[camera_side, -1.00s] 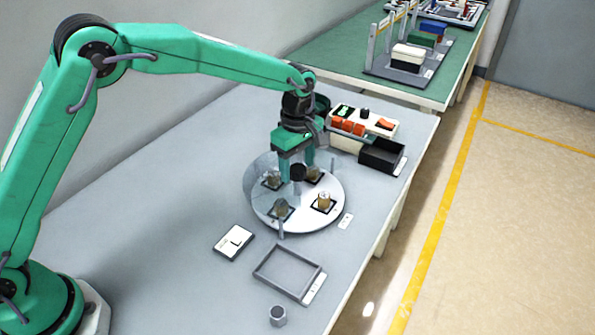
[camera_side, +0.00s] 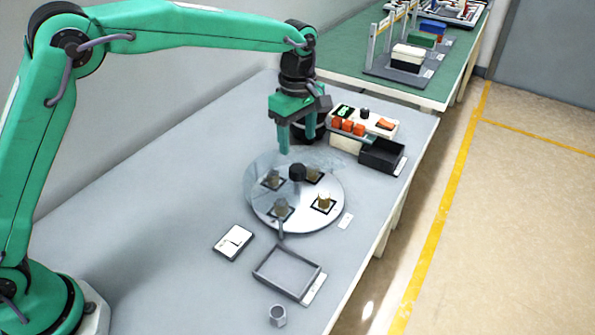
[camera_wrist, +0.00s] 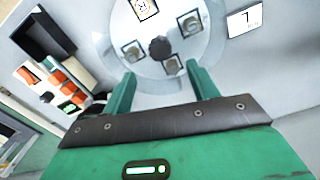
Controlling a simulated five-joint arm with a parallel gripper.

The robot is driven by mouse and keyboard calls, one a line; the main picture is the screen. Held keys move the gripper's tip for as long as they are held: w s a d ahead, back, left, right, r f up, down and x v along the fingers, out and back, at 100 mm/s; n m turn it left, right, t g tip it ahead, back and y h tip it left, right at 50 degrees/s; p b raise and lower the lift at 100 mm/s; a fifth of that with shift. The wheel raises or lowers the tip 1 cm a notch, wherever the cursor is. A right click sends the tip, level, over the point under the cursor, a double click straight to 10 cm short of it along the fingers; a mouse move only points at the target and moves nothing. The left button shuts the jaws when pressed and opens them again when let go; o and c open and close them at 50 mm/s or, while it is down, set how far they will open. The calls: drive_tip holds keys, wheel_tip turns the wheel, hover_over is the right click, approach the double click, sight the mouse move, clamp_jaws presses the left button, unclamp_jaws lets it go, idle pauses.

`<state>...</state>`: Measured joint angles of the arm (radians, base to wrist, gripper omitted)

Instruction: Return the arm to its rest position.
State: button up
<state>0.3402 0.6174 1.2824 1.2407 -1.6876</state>
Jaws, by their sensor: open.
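My gripper (camera_side: 297,143) is open and empty, its green fingers pointing down above the back edge of the round turntable (camera_side: 325,216). In the wrist view my two spread fingers (camera_wrist: 162,88) show with the turntable beyond them and nothing between them. The turntable has a dark central knob (camera_side: 297,172) and several dark square stations.
A control box (camera_side: 378,122) with orange switches and a black bin (camera_side: 382,155) stand at the back right. An empty grey tray (camera_side: 268,285), a grey hexagonal piece (camera_side: 278,315) and a white display (camera_side: 233,242) are in front. The left of the table is clear.

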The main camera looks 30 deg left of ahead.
drive_tip(key=s+a+r+m+t, duration=0.3)
drive_tip(key=s+a+r+m, duration=0.4)
drive_tip(key=s+a+r, duration=0.5)
drive_tip(key=s+a+f+m+t, duration=0.1)
drive_tip(key=s+a+f+m, duration=0.1)
drive_tip(key=s, duration=0.6)
drive_tip(key=s+a+f+m+t, duration=0.1)
drive_tip(key=s+a+m, duration=0.3)
drive_tip(key=s, duration=0.5)
drive_tip(key=shift+s+a+f+m+t, duration=0.2)
drive_tip(key=shift+s+f+m+t, duration=0.15)
drive_tip(key=shift+m, duration=0.85)
